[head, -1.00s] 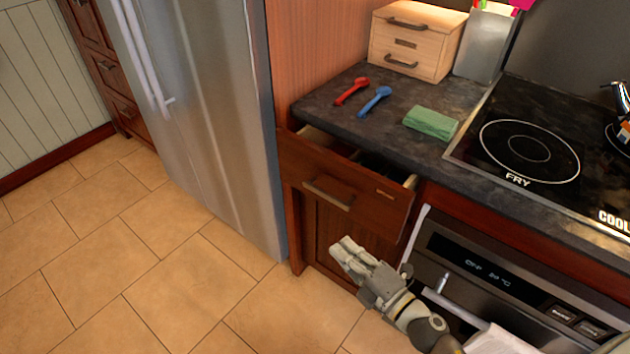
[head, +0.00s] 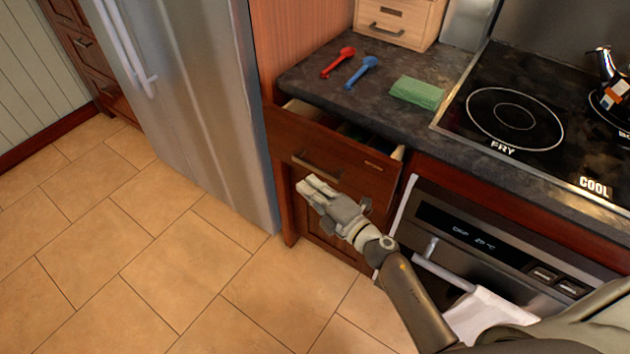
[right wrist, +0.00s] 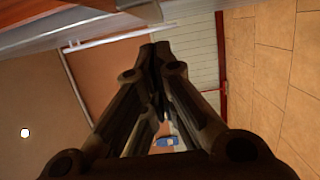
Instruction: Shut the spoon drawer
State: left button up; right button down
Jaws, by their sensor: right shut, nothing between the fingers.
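The spoon drawer (head: 335,155) is a dark wooden drawer under the counter, standing partly open, with a metal handle on its front. A red spoon (head: 339,62) and a blue spoon (head: 362,71) lie on the countertop above it. My right gripper (head: 310,188) is shut and empty, just in front of and below the drawer's handle in the head view. I cannot tell whether it touches the drawer front. In the right wrist view its closed fingers (right wrist: 157,55) fill the middle. My left gripper is not in view.
A steel fridge (head: 195,110) stands left of the drawer. The tiled floor in front is clear.

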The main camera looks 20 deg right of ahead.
aim_at(335, 162)
jog(key=w+d, duration=0.2)
jog(key=w+d+b, duration=0.1)
jog(key=w+d, duration=0.1)
jog(key=d, duration=0.1)
jog(key=w+d, duration=0.2)
jog(key=d, duration=0.1)
jog(key=shift+w+d+f+b, duration=0.1)
jog(key=shift+w+d+b, duration=0.05)
jog(key=shift+w+b, duration=0.15)
jog(key=shift+w+d, duration=0.15)
jog(key=shift+d, duration=0.15)
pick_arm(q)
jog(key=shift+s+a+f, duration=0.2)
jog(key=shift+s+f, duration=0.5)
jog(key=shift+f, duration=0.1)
pick_arm(e)
jog(key=shift+r, duration=0.3)
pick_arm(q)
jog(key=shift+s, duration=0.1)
